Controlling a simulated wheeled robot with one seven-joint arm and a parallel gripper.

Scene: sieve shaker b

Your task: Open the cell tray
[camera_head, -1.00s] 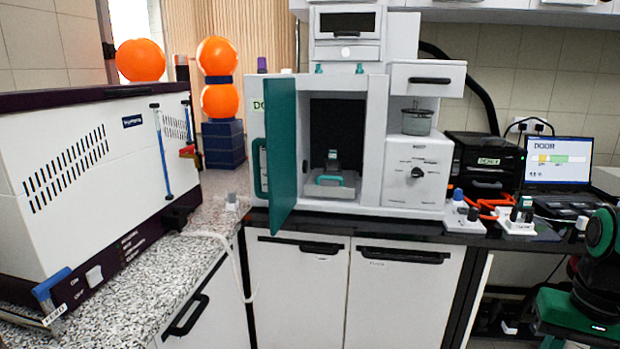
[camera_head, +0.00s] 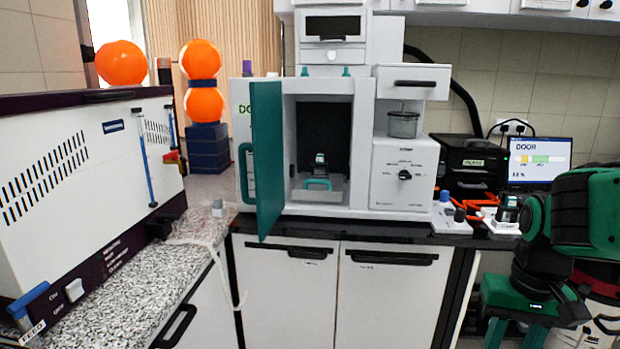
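The cell tray (camera_head: 336,194) is a grey tray with a teal handle (camera_head: 317,184). It sits on the floor of the dark chamber in the white machine, with a small device at its back. The chamber's teal door (camera_head: 265,150) stands open on the left side. My gripper (camera_head: 517,336) hangs at the lower right, below counter height and well apart from the tray. Its two teal fingers look spread and empty, with their tips near the bottom edge of the view.
A white instrument (camera_head: 90,170) stands on the speckled counter (camera_head: 160,285) at left. Right of the machine are a black box (camera_head: 470,165), a laptop (camera_head: 538,160) and small items with orange cable. Closed cabinets (camera_head: 285,290) are below. The open door sticks out forward.

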